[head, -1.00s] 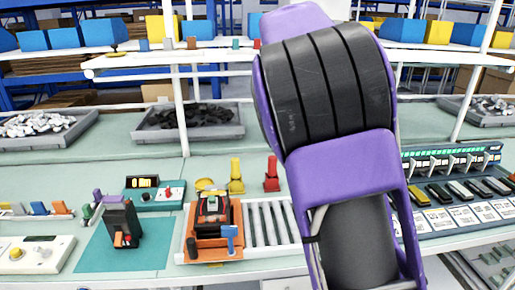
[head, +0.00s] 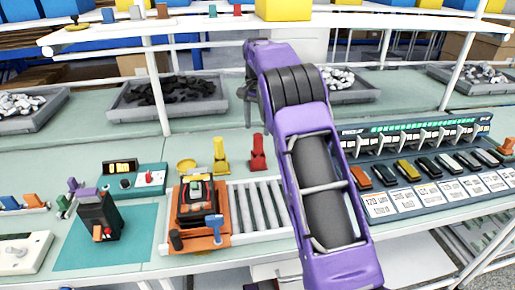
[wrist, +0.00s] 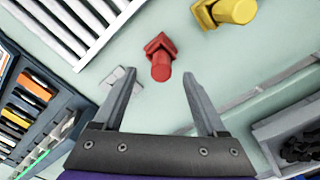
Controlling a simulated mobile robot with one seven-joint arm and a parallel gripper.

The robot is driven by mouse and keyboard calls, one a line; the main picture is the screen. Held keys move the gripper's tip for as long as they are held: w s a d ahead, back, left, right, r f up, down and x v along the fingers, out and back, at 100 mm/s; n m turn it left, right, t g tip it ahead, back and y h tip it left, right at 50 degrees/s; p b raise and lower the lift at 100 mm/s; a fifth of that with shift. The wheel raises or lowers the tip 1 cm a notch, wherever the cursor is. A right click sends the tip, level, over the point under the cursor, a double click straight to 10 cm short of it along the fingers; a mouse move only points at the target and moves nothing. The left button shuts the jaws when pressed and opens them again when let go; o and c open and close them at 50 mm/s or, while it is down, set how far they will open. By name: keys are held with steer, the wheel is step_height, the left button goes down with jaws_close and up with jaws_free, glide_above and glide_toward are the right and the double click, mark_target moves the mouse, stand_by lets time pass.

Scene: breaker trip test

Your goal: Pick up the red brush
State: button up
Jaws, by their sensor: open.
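The red brush (head: 257,153) stands upright on the pale green bench, behind the roller strip and just right of a yellow one in the head view. In the wrist view the red brush (wrist: 160,60) lies ahead of my gripper (wrist: 159,76), between the lines of its two fingertips. The fingers are spread wide with nothing between them. The brush appears beyond the tips; I cannot tell the exact gap. In the head view my gripper is mostly hidden behind my purple arm.
A yellow brush-like piece (head: 219,157) stands close beside the red one. The roller strip (head: 258,207) and an orange fixture (head: 198,213) are in front. A breaker panel (head: 420,165) stands right. Trays of parts (head: 167,97) and a shelf upright are behind.

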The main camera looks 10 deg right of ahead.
mark_target(258, 135)
steer(key=shift+w+d+f, duration=0.1)
steer(key=shift+w+f, duration=0.1)
steer(key=shift+f, duration=1.35)
steer(key=shift+w+d+f, duration=0.1)
steer(key=shift+w+f, duration=0.1)
steer(key=shift+f, duration=1.35)
jaws_close()
